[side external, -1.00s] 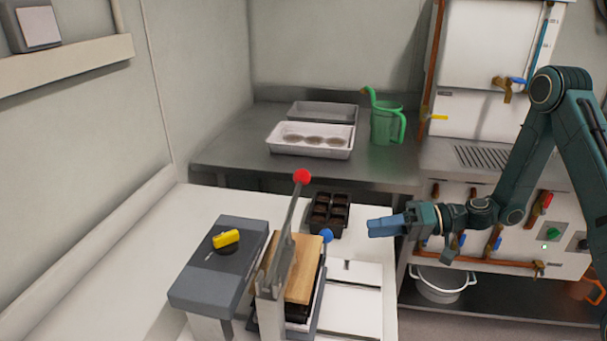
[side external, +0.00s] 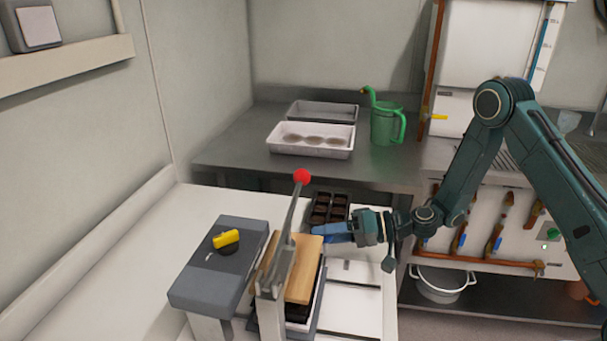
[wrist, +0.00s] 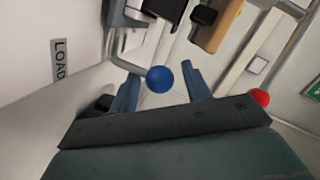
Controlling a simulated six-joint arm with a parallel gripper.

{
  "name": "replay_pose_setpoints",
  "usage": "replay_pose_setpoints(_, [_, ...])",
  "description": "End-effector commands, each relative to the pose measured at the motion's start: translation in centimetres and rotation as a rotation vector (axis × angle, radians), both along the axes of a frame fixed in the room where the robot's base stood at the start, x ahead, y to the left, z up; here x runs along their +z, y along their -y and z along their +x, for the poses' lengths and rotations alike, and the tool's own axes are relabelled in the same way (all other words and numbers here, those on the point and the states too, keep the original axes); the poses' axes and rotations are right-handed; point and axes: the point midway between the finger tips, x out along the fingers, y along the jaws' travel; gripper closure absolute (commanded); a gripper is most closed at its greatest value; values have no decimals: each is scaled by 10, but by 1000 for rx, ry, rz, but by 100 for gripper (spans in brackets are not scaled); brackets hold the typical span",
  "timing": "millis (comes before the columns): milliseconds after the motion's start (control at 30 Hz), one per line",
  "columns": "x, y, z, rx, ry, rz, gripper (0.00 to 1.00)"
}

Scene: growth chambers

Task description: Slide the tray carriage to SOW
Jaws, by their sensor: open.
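The tray carriage (side external: 318,318) is on the white bench under the wooden press board, with a dark tray on it. Its blue ball knob (wrist: 159,79) is on a bent grey rod in the wrist view. My gripper (side external: 318,232) is open, with its blue fingers at the carriage's back right corner. In the wrist view, the knob shows between the two fingers of my gripper (wrist: 160,74); I cannot tell whether they touch it. A LOAD label (wrist: 59,60) shows at the left of the wrist view; no SOW label is legible.
A press lever with a red ball (side external: 302,176) rises close left of my gripper. A black cell tray (side external: 329,207) lies just behind it. A grey box with a yellow knob (side external: 226,239) stands at left. White rail surface (side external: 355,300) is clear at right.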

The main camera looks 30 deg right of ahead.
Motion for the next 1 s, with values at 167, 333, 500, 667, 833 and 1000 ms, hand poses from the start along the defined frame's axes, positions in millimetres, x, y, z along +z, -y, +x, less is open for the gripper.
replay_pose_setpoints(167, [-1,-4,3,1,0,1,52])
replay_pose_setpoints(333, [-1,-4,3,0,1,1,52])
replay_pose_setpoints(500, [-1,-4,3,0,1,1,71])
replay_pose_setpoints(667, [-1,-5,3,1,-1,2,100])
replay_pose_setpoints(833, [-1,-6,2,5,-3,4,100])
replay_pose_setpoints(1000, [-2,-16,10,9,-4,3,100])
